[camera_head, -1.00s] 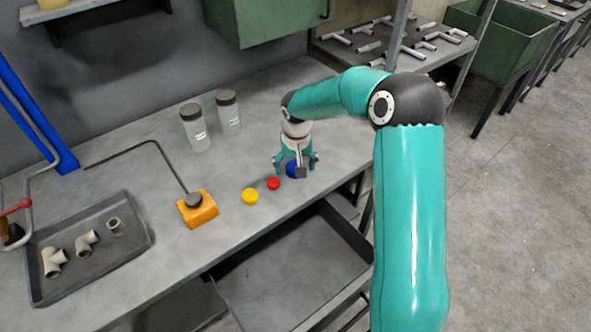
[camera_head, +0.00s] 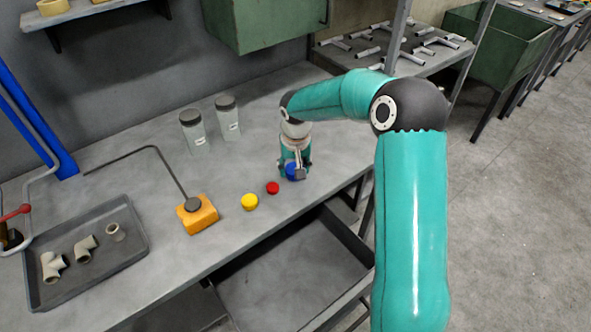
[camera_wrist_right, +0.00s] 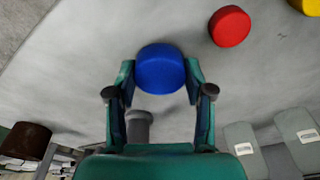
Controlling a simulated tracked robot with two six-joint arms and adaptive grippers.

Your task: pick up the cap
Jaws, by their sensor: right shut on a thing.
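A blue cap (camera_head: 292,171) is at the right gripper on the workbench in the head view. In the right wrist view the blue cap (camera_wrist_right: 160,68) sits between the two fingertips, with a finger touching each side. My right gripper (camera_head: 296,172) points down at the bench and is shut on the blue cap; it also shows in the right wrist view (camera_wrist_right: 160,80). I cannot tell whether the cap is clear of the bench. A red cap (camera_head: 272,188) and a yellow cap (camera_head: 249,202) lie to the left of it. My left gripper is not in view.
An orange block (camera_head: 198,215) with a dark knob and bent rod stands left of the caps. Two jars (camera_head: 194,134) (camera_head: 228,122) with dark lids stand behind. A grey tray (camera_head: 135,250) with pipe fittings is at the far left. The bench's front edge is close to the caps.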

